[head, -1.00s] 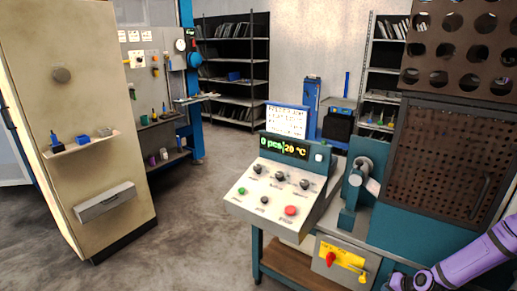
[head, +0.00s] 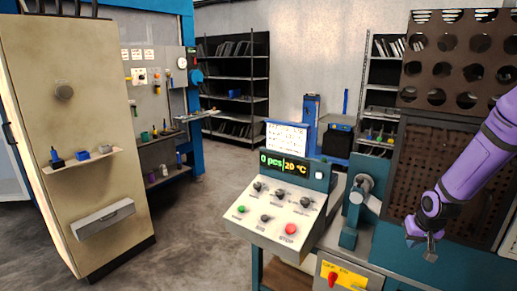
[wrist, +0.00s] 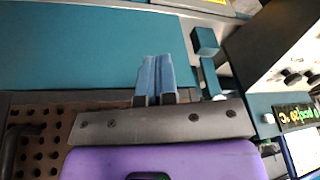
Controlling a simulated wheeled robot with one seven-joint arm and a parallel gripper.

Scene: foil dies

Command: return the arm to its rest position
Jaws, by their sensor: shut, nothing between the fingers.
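My purple arm reaches in from the right edge of the head view. My gripper (head: 430,247) hangs at its lower end, pointing down, in front of the brown perforated guard (head: 440,170) and above the teal machine body. In the wrist view the two blue-grey fingers (wrist: 156,78) lie side by side, shut, with nothing between them. No task object other than my arm shows.
The control panel (head: 278,214), with buttons and a lit display, stands left of my gripper. A teal clamp-like part (head: 350,222) is between them. A beige cabinet (head: 60,190) stands far left. Open floor (head: 185,215) lies between cabinet and panel.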

